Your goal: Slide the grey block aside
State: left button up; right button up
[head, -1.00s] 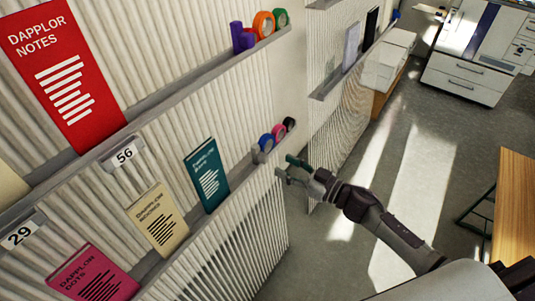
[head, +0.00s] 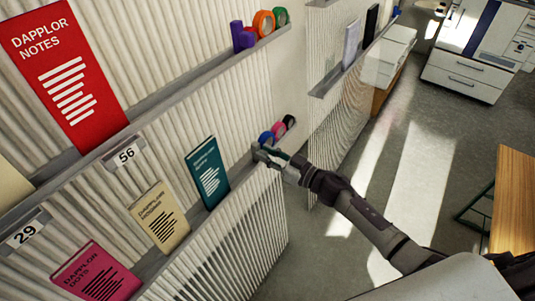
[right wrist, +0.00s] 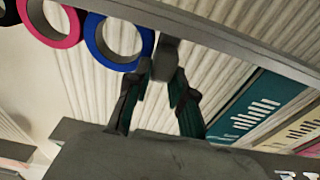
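The small grey block (right wrist: 166,54) is at the edge of the lower wall shelf, beside the blue tape roll (right wrist: 118,40). In the head view my right gripper (head: 264,154) reaches the shelf from the right and largely covers the block. In the right wrist view my right gripper (right wrist: 162,82) has its two dark green-tipped fingers on either side of the block, close against it, and looks shut on it. My left gripper is not in view.
The pink tape roll (right wrist: 52,22) stands beyond the blue one on the same shelf. A teal book (head: 207,175) stands on the shelf to the left. Purple, orange (head: 264,23) and green rolls are on the shelf above. Open floor (head: 400,190) lies to the right.

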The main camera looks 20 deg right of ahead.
grip_shut()
jog(key=s+a+p, duration=0.1)
jog(key=s+a, duration=0.1)
jog(key=s+a+p, duration=0.1)
jog(key=a, duration=0.1)
jog(key=s+a+p, duration=0.1)
jog(key=s+a, duration=0.1)
jog(key=a, duration=0.1)
jog(key=shift+s+p, duration=0.3)
jog(key=shift+p, duration=0.1)
jog(key=o, duration=0.7)
grip_release()
